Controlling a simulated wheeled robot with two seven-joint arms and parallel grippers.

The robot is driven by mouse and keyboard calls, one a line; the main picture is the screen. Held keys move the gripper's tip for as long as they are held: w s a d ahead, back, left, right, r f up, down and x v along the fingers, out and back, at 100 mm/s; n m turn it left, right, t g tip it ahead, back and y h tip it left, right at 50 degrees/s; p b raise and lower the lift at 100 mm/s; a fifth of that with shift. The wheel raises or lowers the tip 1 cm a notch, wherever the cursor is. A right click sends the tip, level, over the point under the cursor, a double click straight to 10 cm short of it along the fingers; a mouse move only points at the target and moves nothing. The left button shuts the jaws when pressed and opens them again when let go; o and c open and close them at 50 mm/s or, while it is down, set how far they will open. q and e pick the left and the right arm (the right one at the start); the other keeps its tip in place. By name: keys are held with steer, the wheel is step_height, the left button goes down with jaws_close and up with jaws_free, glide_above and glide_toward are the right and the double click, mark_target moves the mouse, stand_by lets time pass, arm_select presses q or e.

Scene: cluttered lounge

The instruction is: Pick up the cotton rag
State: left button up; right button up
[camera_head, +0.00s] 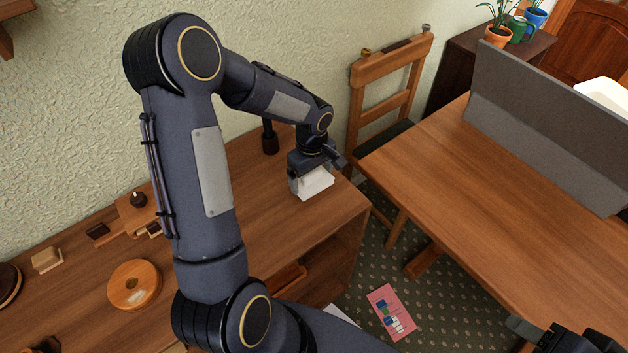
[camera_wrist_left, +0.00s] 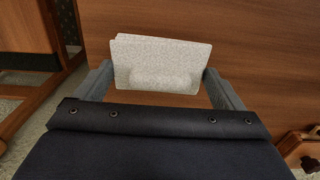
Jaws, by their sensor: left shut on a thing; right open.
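The cotton rag (camera_head: 314,184) is a white folded cloth at the right end of the wooden sideboard top. In the left wrist view the rag (camera_wrist_left: 160,62) shows pale and speckled between the two fingers. My left gripper (camera_head: 312,180) points down and is shut on the rag, with a finger on each side of it. Whether the rag touches the wood or hangs just above it, I cannot tell. My right gripper (camera_head: 560,338) is partly in view at the bottom right corner of the head view, open and away from the rag.
The sideboard top (camera_head: 262,225) is clear around the rag. A round wooden object (camera_head: 134,285) and small blocks (camera_head: 47,260) lie at its left. A chair (camera_head: 388,90) stands behind its right end. A large table (camera_head: 500,180) with a grey panel (camera_head: 545,125) is at the right.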

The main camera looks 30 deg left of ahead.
mark_target(306, 191)
arm_select(q)
steer(key=s+r, duration=0.3)
steer(key=r, duration=0.1)
steer(key=shift+s+d+r+b, duration=0.15)
steer(key=shift+s+r+b, duration=0.15)
steer(key=shift+s, duration=0.1)
steer(key=s+r+b, duration=0.1)
steer(key=s+r, duration=0.3)
steer(key=s, duration=0.5)
steer(key=shift+d, duration=0.35)
steer(key=o, duration=0.4)
steer(key=c, duration=0.3)
